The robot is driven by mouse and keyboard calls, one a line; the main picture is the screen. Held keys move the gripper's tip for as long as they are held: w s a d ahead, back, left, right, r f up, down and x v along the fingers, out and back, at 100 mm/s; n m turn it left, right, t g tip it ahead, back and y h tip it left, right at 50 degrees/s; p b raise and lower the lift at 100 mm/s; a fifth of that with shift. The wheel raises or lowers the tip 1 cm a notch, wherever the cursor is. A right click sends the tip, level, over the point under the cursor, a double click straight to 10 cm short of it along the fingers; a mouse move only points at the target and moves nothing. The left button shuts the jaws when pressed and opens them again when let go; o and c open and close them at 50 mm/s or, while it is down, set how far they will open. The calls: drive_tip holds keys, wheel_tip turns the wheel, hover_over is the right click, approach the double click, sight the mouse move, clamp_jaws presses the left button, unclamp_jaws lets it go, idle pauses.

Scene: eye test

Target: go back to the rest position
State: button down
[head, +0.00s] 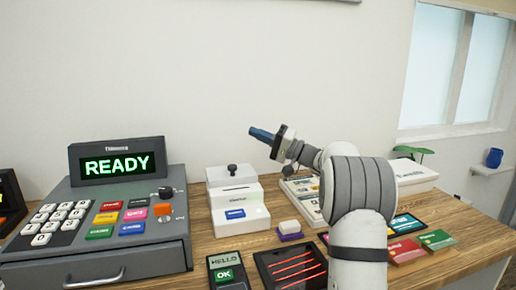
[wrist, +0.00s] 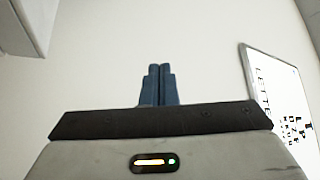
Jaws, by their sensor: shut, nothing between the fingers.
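My gripper (head: 252,131) is raised in the air over the counter in the head view, its blue fingers pointing left toward the wall. In the wrist view my gripper (wrist: 159,68) shows its two blue fingers pressed together, with nothing between them. It touches nothing. My arm rises from the lower right of the head view and hides part of the counter behind it.
The wooden counter (head: 220,249) holds a grey cash register (head: 95,256) reading READY, a white stamp machine (head: 238,205), a HELLO/OK terminal (head: 224,272), a dark tray with red lines (head: 290,268) and coloured boxes (head: 437,240). A whiteboard (wrist: 277,88) hangs on the wall.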

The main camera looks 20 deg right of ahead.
drive_tip(key=s+a+r+g+p, duration=0.1)
drive_tip(key=a, duration=0.1)
drive_tip(key=s+a+r+g+h+p, duration=0.1)
drive_tip(key=s+a, duration=0.1)
drive_tip(key=a, duration=0.1)
drive_tip(key=s+a+r+g+h+p, duration=0.1)
drive_tip(key=s+a+p, duration=0.1)
drive_tip(key=a, duration=0.1)
drive_tip(key=s+a+f+g+h+p, duration=0.2)
drive_tip(key=s+f+h+p, duration=0.15)
drive_tip(key=s, duration=0.55)
drive_tip(key=s+a+f+g+h+p, duration=0.1)
drive_tip(key=s+f+g+h+p, duration=0.2)
drive_tip(key=s, duration=0.6)
drive_tip(key=s+a+f+g+h+p, duration=0.25)
drive_tip(key=s+h, duration=0.25)
drive_tip(key=s, duration=0.3)
drive_tip(key=s+d+f+n+h+p, duration=0.1)
drive_tip(key=s+d+f+h+p, duration=0.1)
drive_tip(key=s+d, duration=0.4)
drive_tip(key=s+t+h+p, duration=0.1)
drive_tip(key=s+h, duration=0.1)
drive_tip(key=s, duration=0.1)
drive_tip(key=shift+s+n, duration=0.3)
drive_tip(key=shift+n, duration=0.1)
